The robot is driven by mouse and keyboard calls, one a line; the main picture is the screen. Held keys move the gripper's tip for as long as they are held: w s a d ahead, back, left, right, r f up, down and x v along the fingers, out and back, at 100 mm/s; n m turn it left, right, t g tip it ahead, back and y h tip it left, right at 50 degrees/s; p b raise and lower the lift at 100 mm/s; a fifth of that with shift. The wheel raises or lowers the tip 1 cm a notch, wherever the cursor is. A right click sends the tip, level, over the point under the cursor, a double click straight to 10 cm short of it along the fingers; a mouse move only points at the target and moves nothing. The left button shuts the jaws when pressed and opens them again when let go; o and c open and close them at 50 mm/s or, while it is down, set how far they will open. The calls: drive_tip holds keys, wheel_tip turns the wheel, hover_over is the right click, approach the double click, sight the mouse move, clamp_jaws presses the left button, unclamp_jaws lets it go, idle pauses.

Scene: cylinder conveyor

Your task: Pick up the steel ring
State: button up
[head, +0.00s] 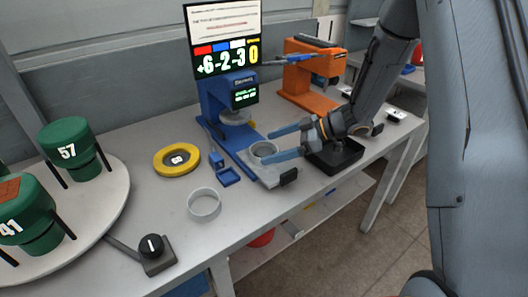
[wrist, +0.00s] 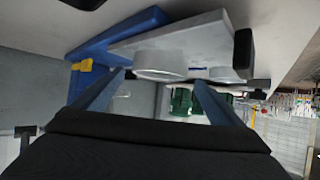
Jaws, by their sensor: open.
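A steel ring (head: 264,150) sits on the grey plate (head: 262,173) of the blue press (head: 222,112). My gripper (head: 267,147) is open, and its two blue fingers reach toward this ring from the right, one on each side in the head view. In the wrist view the ring (wrist: 160,66) appears between the tips of my gripper (wrist: 158,80). Whether the fingers touch it I cannot tell.
A yellow disc (head: 163,166) and small blue parts (head: 228,177) lie left of the press. A black tray (head: 334,160) is under my wrist. An orange machine (head: 305,75) stands behind. A round white table (head: 112,205) with green cylinders and a black knob (head: 152,249) are at left.

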sight(259, 151)
drive_tip(key=shift+p+x, duration=0.55)
drive_tip(key=shift+x, duration=1.4)
drive_tip(key=shift+d+f, duration=0.1)
drive_tip(key=shift+c, duration=0.3)
drive_tip(key=c, duration=1.1)
drive_tip(key=shift+c, duration=0.3)
